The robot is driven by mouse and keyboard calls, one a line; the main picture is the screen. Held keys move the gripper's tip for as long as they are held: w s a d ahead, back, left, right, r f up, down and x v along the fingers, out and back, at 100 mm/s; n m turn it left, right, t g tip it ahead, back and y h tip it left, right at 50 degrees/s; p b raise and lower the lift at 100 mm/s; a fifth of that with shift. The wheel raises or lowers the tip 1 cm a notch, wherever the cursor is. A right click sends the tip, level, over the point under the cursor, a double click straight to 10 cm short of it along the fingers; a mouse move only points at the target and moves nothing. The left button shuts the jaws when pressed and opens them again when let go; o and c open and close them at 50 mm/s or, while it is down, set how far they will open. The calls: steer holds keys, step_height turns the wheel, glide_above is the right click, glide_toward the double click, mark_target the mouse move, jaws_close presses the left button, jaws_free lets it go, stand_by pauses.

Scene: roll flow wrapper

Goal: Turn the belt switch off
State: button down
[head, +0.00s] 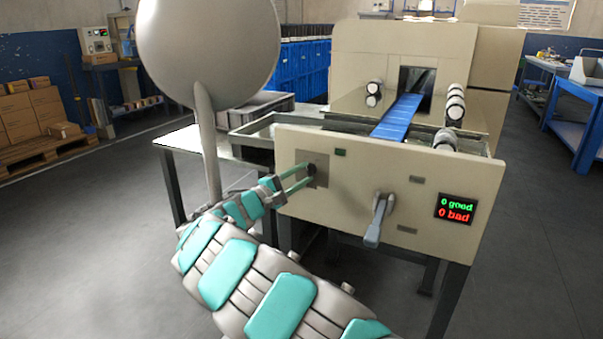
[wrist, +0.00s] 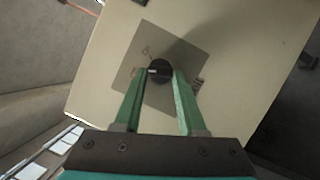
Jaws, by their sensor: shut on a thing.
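The belt switch is a small round black knob (wrist: 159,71) on a grey square plate (wrist: 187,52) on the machine's beige front panel. In the head view the knob (head: 311,168) sits at the panel's left part, on its grey plate (head: 320,178). My gripper (wrist: 159,76) has its two green fingers on either side of the knob and is shut on it. In the head view my gripper (head: 308,176) reaches the knob from the left. The knob's light mark shows in the wrist view; the lettering on the plate is too small to read.
A grey lever (head: 378,220) sticks out of the panel right of the switch. A display (head: 455,208) reads "0 good" and "0 bad". A blue belt (head: 398,117) runs behind the panel into the machine. A metal table (head: 190,140) stands at left.

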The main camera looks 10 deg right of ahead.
steer(key=shift+d+f+n+t, duration=0.1)
steer(key=shift+f+n+t, duration=0.15)
steer(key=shift+n, duration=0.85)
steer(key=shift+c, duration=2.4)
jaws_free()
steer(key=shift+r+t, duration=0.1)
steer(key=shift+t, duration=0.15)
steer(key=v, duration=0.8)
steer(key=shift+b, duration=0.35)
